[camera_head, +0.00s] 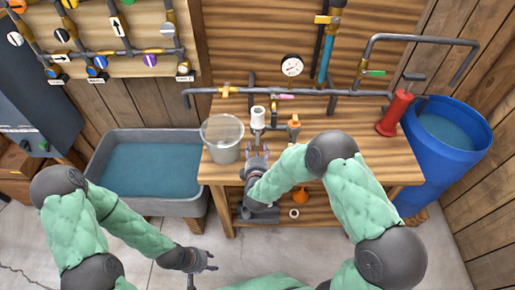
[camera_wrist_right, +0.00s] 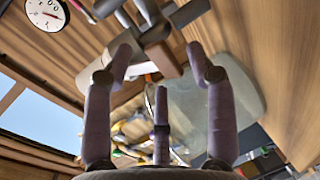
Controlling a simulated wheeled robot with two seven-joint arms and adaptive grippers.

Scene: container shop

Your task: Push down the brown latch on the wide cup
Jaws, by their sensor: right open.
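A wide clear cup (camera_head: 222,138) stands at the left end of the wooden bench. A large clear vessel, likely this cup, also shows behind my right fingers in the right wrist view (camera_wrist_right: 190,105).
A white cylinder (camera_head: 258,117) stands behind my right gripper, with an orange fitting (camera_head: 294,122) to its right. A grey pipe runs along the back. A red pump (camera_head: 396,112) and blue barrel (camera_head: 447,137) are right; a water trough (camera_head: 150,168) is left.

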